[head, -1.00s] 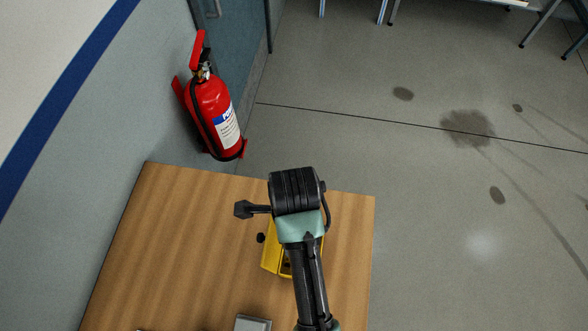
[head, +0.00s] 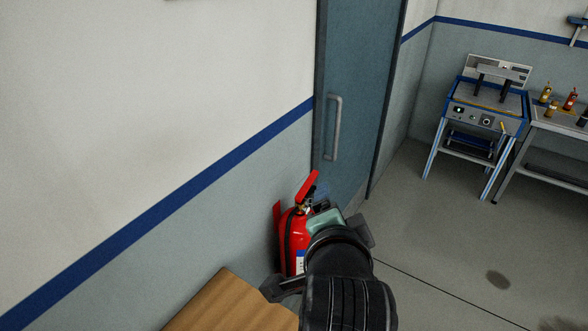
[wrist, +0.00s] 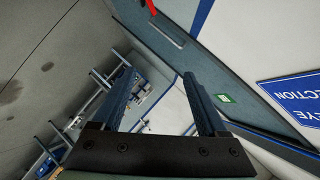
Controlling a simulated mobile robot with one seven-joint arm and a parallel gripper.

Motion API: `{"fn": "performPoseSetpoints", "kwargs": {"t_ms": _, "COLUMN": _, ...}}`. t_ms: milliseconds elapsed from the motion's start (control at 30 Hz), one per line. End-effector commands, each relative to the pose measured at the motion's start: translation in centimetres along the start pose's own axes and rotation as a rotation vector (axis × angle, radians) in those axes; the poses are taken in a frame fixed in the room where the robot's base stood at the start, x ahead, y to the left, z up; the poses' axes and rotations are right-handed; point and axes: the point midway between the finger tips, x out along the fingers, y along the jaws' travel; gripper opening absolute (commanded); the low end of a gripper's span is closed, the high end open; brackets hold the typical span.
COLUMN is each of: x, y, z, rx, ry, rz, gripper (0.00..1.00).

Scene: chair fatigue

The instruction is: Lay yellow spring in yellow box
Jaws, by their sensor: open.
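The yellow box is not in view now, and I cannot make out the yellow spring for certain. A small yellow thing (head: 503,126) is at the front right of the blue-framed machine, too small to identify. My gripper (wrist: 157,76) is open in the wrist view, its two dark fingers apart with nothing held between them.
A wooden table (head: 225,305) shows only its corner at the bottom. A red fire extinguisher (head: 291,235) stands by the wall, partly behind my arm. A blue-framed machine (head: 485,108) and a workbench (head: 560,127) with small bottles stand far right. Open floor (head: 440,235) lies between.

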Motion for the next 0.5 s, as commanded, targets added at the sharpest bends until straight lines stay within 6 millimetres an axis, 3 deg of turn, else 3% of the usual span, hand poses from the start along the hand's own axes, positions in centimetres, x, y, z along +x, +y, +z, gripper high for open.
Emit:
{"fn": "performPoseSetpoints", "kwargs": {"t_ms": 33, "x": -1.7, "y": -4.8, "z": -1.9, "rx": -0.121, "ry": 0.081, "rz": -0.141, "gripper": 0.76}}
{"fn": "performPoseSetpoints", "kwargs": {"t_ms": 100, "x": -5.0, "y": -10.8, "z": -4.2, "rx": -0.300, "ry": 0.219, "rz": -0.316, "gripper": 0.76}}
{"fn": "performPoseSetpoints", "kwargs": {"t_ms": 200, "x": -11.1, "y": -17.8, "z": -6.9, "rx": -0.528, "ry": 0.456, "rz": -0.517, "gripper": 0.76}}
{"fn": "performPoseSetpoints", "kwargs": {"t_ms": 333, "x": -19.3, "y": -23.6, "z": -8.9, "rx": -0.736, "ry": 0.763, "rz": -0.678, "gripper": 0.76}}
{"fn": "performPoseSetpoints", "kwargs": {"t_ms": 400, "x": -22.8, "y": -25.2, "z": -9.4, "rx": -0.806, "ry": 0.897, "rz": -0.721, "gripper": 0.76}}
{"fn": "performPoseSetpoints", "kwargs": {"t_ms": 500, "x": -26.0, "y": -26.4, "z": -9.8, "rx": -0.863, "ry": 1.024, "rz": -0.752, "gripper": 0.76}}
